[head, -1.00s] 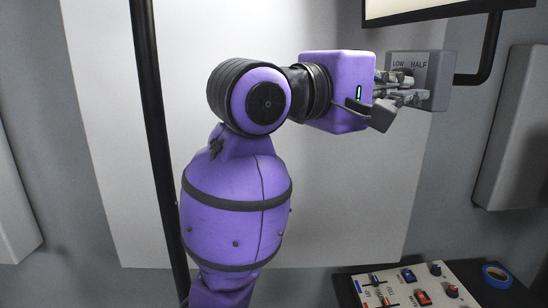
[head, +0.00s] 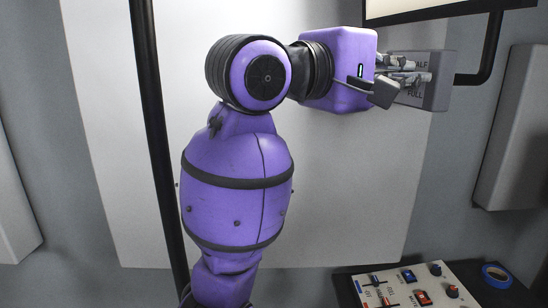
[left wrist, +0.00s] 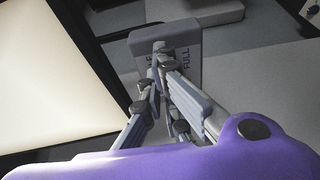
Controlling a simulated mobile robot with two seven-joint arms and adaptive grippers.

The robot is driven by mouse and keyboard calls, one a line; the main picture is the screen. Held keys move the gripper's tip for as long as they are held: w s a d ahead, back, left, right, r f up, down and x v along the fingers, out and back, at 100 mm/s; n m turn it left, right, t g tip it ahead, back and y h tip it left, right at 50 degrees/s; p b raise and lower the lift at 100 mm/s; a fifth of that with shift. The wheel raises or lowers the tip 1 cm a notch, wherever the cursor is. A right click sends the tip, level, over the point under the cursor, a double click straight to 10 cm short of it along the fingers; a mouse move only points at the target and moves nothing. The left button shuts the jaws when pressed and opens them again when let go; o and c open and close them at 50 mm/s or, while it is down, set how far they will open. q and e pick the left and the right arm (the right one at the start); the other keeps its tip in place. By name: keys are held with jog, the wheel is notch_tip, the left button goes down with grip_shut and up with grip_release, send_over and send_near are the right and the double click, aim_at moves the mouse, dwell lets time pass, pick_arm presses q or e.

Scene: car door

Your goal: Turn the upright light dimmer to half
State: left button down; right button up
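In the left wrist view the fingers (left wrist: 163,62) converge towards the box. The dimmer's knob is hidden by the fingers, so I cannot tell whether they grip it. My right gripper is out of view.
A lit panel (head: 420,10) on a black bracket (head: 490,50) is just above and right of the box. Below is a control board (head: 395,285) with sliders and switches, next to a blue tape roll (head: 497,275). A grey wall panel (head: 515,130) stands at the right.

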pick_arm(q)
jog(key=shift+s+d+r, duration=0.1)
jog(key=shift+s+r, duration=0.1)
jog(key=shift+s, duration=0.15)
dwell(0.3)
jog(key=v, duration=0.3)
jog(key=w+v, duration=0.1)
jog(key=v, duration=0.1)
jog(key=shift+a, duration=0.6)
